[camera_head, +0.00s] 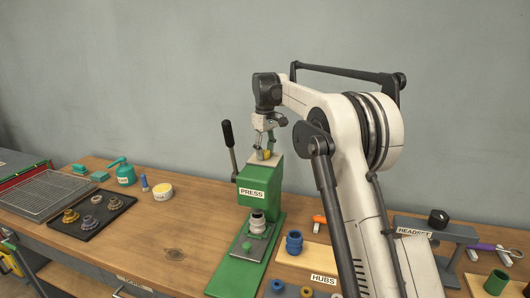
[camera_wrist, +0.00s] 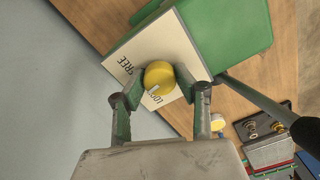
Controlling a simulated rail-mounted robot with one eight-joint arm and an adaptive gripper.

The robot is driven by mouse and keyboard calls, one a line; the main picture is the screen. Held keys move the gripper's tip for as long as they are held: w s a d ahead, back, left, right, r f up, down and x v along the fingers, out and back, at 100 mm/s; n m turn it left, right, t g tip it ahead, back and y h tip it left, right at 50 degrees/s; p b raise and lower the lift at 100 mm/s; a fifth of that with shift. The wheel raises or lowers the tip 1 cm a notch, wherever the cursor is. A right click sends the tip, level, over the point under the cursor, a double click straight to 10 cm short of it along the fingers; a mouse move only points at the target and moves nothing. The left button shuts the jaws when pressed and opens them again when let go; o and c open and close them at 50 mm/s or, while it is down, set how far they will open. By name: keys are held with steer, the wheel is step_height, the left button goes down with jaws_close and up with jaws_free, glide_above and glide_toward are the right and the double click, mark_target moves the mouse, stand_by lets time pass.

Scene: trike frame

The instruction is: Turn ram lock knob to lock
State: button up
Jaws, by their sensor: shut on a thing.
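The ram lock knob (camera_wrist: 159,76) is a round yellow knob with a white pointer mark. It stands on a pale plate (camera_wrist: 128,83) on top of the green press (camera_head: 262,184). The plate reads FREE at the left and a partly covered word starting LO near the knob. The white mark points down toward that partly covered word. My gripper (camera_wrist: 160,80) has a finger on each side of the knob and is shut on it. In the head view my gripper (camera_head: 266,149) reaches down onto the press top, and the knob shows small between the fingers.
The press lever (camera_head: 228,139) with a black grip rises at the press's left. A black tray (camera_head: 92,217) with several rings, a yellow-white tub (camera_head: 162,191) and a green oil can (camera_head: 124,173) stand left. Blue hubs (camera_head: 294,242) and the HEADSET stand (camera_head: 432,231) are right.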

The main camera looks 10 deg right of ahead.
mark_target(265, 151)
steer(key=n, duration=0.7)
stand_by(0.6)
steer(key=o, duration=1.1)
steer(key=shift+o, duration=0.2)
steer(key=shift+r, duration=0.15)
step_height(265, 151, up, 12)
steer(key=shift+s, duration=0.1)
